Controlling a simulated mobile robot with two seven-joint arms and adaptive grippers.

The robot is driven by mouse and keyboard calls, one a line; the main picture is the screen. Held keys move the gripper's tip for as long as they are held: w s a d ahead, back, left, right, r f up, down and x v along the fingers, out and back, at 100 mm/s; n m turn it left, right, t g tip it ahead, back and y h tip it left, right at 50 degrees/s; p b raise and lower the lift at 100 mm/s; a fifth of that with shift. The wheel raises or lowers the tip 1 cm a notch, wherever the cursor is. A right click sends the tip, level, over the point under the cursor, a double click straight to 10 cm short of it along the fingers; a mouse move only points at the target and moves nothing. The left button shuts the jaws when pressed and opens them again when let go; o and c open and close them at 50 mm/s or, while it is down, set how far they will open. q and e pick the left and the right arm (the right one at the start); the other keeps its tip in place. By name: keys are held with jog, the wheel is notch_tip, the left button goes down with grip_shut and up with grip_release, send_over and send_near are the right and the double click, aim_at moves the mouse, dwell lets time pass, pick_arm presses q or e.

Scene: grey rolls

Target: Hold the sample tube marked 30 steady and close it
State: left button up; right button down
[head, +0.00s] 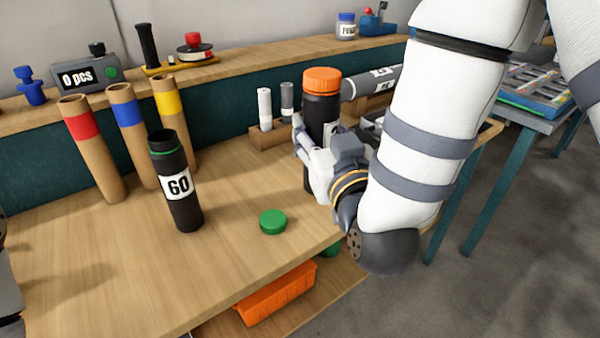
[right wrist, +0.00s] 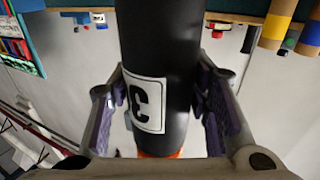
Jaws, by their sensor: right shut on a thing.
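A black tube (head: 320,110) stands upright toward the right of the bench, with an orange cap (head: 322,79) on its top. My right gripper (head: 318,160) is shut around its body. In the right wrist view the tube (right wrist: 160,60) lies between both fingers, and its white label shows a 3, upside down; the rest of the label is turned out of sight. The tube's lower end is largely hidden by the gripper, so I cannot tell whether it touches the bench. My left gripper is not clearly in view.
An open black tube marked 60 (head: 178,185) stands left, and a green cap (head: 272,221) lies on the bench (head: 120,270). Cardboard tubes with red, blue and yellow bands (head: 130,130) stand behind. A small wooden holder (head: 270,137) is behind the gripper.

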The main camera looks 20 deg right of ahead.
jog(key=w+a+r+m+h, duration=0.2)
jog(key=a+r, duration=0.2)
jog(key=a, duration=0.3)
pick_arm(q)
jog(key=shift+s+d+f+g+b, duration=0.2)
jog(key=shift+s+f+g+b, duration=0.2)
jog(key=shift+s+f+b, duration=0.45)
pick_arm(e)
jog(key=w+d+f, duration=0.7)
jog(key=w+f, duration=0.2)
jog(key=w, duration=0.2)
jog(key=shift+d, duration=0.15)
pick_arm(q)
jog(key=shift+s+f, duration=0.1)
jog(key=shift+s, duration=0.05)
jog(key=shift+s+f, duration=0.35)
jog(key=shift+s, duration=0.05)
pick_arm(e)
jog(key=shift+w+d+f, duration=0.1)
jog(key=shift+w+f, duration=0.1)
jog(key=shift+f, duration=0.8)
jog(key=shift+w+d+f, duration=0.1)
jog(key=shift+w+f, duration=0.05)
jog(key=shift+f, duration=0.8)
